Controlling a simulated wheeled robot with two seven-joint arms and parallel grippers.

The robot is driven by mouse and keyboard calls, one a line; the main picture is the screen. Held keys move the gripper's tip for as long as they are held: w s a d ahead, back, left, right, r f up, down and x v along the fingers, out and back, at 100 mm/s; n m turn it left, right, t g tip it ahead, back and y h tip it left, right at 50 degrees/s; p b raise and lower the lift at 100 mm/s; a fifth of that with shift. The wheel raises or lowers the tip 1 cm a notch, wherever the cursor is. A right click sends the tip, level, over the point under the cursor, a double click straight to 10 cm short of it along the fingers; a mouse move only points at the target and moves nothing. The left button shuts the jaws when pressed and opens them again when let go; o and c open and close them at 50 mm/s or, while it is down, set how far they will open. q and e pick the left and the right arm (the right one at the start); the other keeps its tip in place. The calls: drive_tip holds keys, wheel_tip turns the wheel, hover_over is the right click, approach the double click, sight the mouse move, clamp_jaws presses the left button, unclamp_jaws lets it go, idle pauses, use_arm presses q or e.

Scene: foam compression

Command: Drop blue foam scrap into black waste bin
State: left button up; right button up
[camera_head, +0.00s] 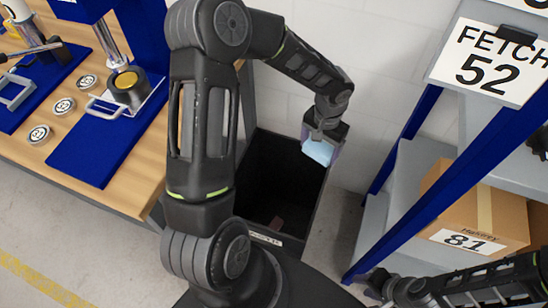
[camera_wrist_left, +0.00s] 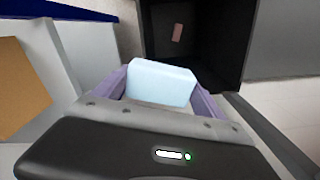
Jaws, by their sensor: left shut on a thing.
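My left gripper (camera_head: 322,141) is shut on the light blue foam scrap (camera_head: 318,152). It holds the scrap above the right rim of the black waste bin (camera_head: 262,172) in the head view. In the left wrist view the foam scrap (camera_wrist_left: 160,82) sits between the purple fingers, with the bin's dark opening (camera_wrist_left: 205,45) just beyond it. A small reddish-brown piece (camera_wrist_left: 177,33) lies inside the bin. My right arm shows at the lower right of the head view, and its fingertips cannot be made out clearly.
A wooden workbench (camera_head: 135,165) with blue press stands is at the left. A shelf with blue posts (camera_head: 408,140) stands at the right, holding a cardboard box (camera_head: 478,205) labelled 81. A white wall (camera_head: 300,95) is behind the bin.

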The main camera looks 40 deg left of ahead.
use_arm(q)
drive_tip(key=s+a+f+b, duration=0.6)
drive_tip(key=a+b, duration=0.4)
drive_tip(key=a, duration=0.1)
drive_tip(key=shift+s+a+b, duration=0.15)
drive_tip(key=shift+s+b, duration=0.05)
drive_tip(key=shift+b, duration=0.2)
drive_tip(key=shift+f, duration=0.15)
wheel_tip(320, 180, down, 6)
drive_tip(key=b, duration=0.4)
drive_tip(key=shift+b, duration=0.4)
drive_tip(key=o, duration=1.3)
drive_tip(key=shift+c, duration=0.2)
